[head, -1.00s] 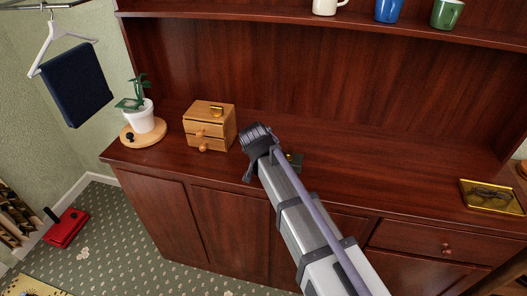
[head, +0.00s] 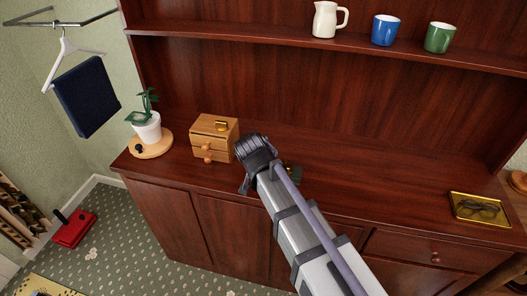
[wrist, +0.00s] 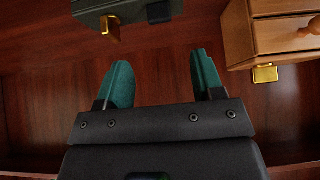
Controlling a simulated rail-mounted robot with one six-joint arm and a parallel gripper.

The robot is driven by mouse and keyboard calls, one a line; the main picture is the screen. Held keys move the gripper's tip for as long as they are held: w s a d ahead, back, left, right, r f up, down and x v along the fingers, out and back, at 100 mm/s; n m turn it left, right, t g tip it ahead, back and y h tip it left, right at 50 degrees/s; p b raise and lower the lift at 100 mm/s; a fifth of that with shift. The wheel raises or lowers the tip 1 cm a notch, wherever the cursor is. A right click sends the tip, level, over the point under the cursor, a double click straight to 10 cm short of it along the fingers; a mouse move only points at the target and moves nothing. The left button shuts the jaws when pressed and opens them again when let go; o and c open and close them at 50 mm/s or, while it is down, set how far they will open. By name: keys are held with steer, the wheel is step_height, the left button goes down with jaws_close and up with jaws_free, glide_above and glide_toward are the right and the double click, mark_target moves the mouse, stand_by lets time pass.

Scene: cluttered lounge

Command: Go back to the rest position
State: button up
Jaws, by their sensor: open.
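My gripper (head: 243,168) is at the end of my arm, over the wooden sideboard top, just right of the small drawer chest (head: 214,139). In the wrist view my gripper (wrist: 163,70) shows two teal fingers, spread apart with nothing between them. The drawer chest also shows at the upper right there (wrist: 285,30). A dark grey-green box (wrist: 130,8) with a brass clasp is at the top of the wrist view, ahead of the fingertips. In the head view a dark green thing (head: 294,172) is partly hidden behind my arm.
A potted plant (head: 147,130) stands on a round wooden board at left. A gold tray (head: 480,208) with glasses lies at right. A white jug (head: 325,19), blue mug (head: 385,30) and green mug (head: 439,38) stand on the shelf above. The sideboard's middle right is clear.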

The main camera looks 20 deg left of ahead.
steer(key=shift+s+r, duration=0.3)
steer(key=shift+r, duration=0.05)
steer(key=s+d+f+g, duration=0.1)
steer(key=s+d+g, duration=0.1)
steer(key=d, duration=1.1)
steer(key=s+d+f+m+g, duration=0.1)
steer(key=s+d+g, duration=0.2)
steer(key=d, duration=1)
steer(key=s+d+f+g+h, duration=0.1)
steer(key=s+d, duration=0.3)
steer(key=d, duration=0.9)
steer(key=shift+s+f+g, duration=0.2)
steer(key=shift+f+g, duration=0.05)
steer(key=shift+g, duration=0.45)
